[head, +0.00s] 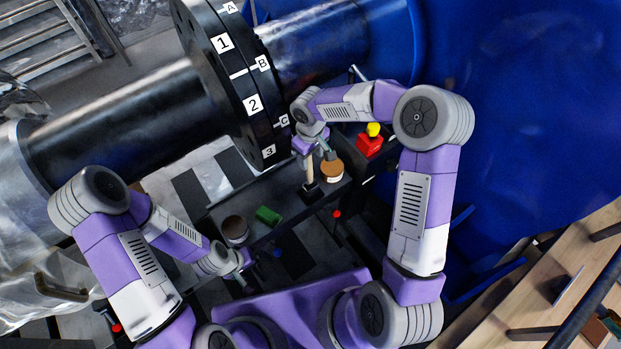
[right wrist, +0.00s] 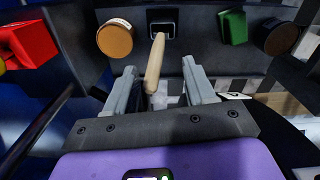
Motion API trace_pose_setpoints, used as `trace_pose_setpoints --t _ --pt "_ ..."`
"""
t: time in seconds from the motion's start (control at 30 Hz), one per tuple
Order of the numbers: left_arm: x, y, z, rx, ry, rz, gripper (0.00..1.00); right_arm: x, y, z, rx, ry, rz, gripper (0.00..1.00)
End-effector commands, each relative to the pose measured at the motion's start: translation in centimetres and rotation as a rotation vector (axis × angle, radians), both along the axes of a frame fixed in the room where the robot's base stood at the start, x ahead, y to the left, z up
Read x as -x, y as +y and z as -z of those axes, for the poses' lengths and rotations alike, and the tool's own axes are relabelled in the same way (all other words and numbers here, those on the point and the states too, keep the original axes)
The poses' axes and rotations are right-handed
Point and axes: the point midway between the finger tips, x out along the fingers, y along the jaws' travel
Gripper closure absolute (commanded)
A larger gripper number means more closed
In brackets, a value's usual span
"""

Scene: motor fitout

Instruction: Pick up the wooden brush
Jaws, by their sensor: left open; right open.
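The wooden brush (head: 310,170) stands upright in a small black holder (head: 311,190) on the dark shelf; its pale wooden handle (right wrist: 155,62) also shows in the right wrist view. My right gripper (head: 315,147) is above the holder with its fingers open. In the right wrist view the handle rises from the holder (right wrist: 163,25) into the space between the two fingers, with gaps visible on both sides. The brush's near end is partly hidden by the gripper. My left gripper (head: 246,267) is open and empty, low near the shelf's left end.
A tan-lidded jar (head: 332,170) stands close right of the holder. A red block with a yellow top (head: 369,143) is farther right. A green block (head: 268,215) and a brown-topped jar (head: 234,229) are to the left. A large black flange (head: 228,75) and shaft stand behind.

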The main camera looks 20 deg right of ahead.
Motion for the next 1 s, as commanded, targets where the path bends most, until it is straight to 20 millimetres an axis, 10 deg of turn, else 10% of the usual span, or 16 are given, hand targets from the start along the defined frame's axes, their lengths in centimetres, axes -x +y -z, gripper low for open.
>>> trace_pose_setpoints --t 0.5,0.83,1.0 --pt "0.0 0.0 1.8 0.0 0.0 0.0 0.12 0.6 0.2 6.1 -0.002 0.002 0.0 0.46" --pt "0.0 0.0 1.9 0.0 0.0 0.0 0.12 0.5 0.2 6.7 -0.002 0.0 0.0 0.46" --pt "0.0 0.0 1.9 0.0 0.0 0.0 0.12 0.5 0.2 6.7 -0.001 0.0 -0.001 0.7"
